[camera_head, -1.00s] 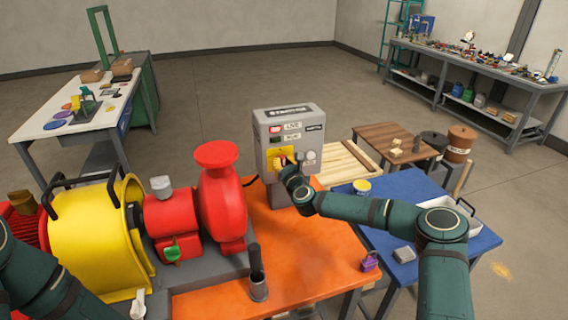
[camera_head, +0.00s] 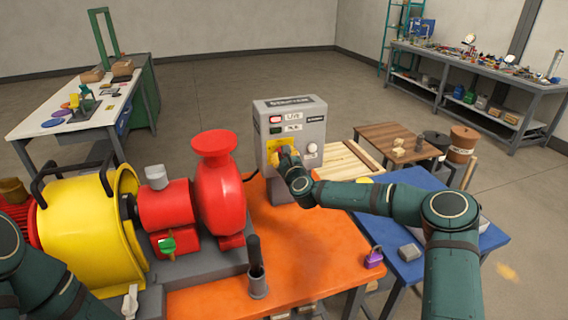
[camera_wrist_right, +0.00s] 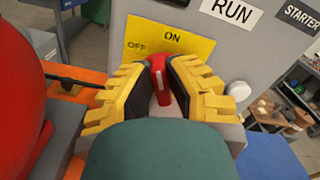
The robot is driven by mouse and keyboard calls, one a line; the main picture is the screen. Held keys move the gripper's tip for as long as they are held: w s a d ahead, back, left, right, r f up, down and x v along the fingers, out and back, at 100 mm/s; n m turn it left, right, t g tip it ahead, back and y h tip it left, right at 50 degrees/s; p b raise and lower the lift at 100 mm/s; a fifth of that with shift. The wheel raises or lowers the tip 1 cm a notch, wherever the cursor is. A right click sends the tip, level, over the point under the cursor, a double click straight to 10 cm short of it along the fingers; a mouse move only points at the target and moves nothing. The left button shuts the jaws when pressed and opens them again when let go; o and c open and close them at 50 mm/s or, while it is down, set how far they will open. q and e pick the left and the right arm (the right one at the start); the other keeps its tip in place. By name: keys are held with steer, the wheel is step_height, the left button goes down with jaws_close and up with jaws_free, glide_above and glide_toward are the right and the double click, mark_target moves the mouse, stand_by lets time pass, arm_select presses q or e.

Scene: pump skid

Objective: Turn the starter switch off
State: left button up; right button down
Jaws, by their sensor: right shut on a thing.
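The grey starter box (camera_head: 305,125) stands on the orange bench. A red lamp (camera_head: 275,119) beside its LIVE label looks bright; the lamp by RUN is dark green. A yellow plate (camera_wrist_right: 165,40) on its face reads ON at the top and OFF to the left. The red switch handle (camera_wrist_right: 162,84) is in front of this plate, nearly upright in the wrist view, its top just below and between the two labels. My right gripper (camera_wrist_right: 161,88), also in the head view (camera_head: 284,153), is shut on the handle, one pad each side. My left gripper is out of view.
The red pump (camera_head: 219,185) and yellow guard (camera_head: 92,215) stand left of the box. A purple padlock (camera_head: 373,258) lies near the bench's right edge, beside the blue table (camera_head: 437,258).

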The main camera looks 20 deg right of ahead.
arm_select(q)
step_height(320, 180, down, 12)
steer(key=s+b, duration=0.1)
steer(key=b, duration=1)
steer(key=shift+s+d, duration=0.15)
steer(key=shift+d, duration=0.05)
arm_select(e)
steer(key=shift+a+f+n, duration=0.15)
steer(key=shift+n, duration=2)
steer(key=shift+a+f+n, duration=0.1)
steer(key=shift+f+n, duration=0.05)
steer(key=shift+n, duration=1.95)
steer(key=shift+a+f+n, duration=0.15)
steer(key=shift+n, duration=2)
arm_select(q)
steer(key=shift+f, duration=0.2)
arm_select(e)
steer(key=c, duration=0.9)
jaws_free()
steer(key=shift+f, duration=0.1)
steer(key=shift+c, duration=0.2)
steer(key=s, duration=1.2)
steer(key=shift+d, duration=0.2)
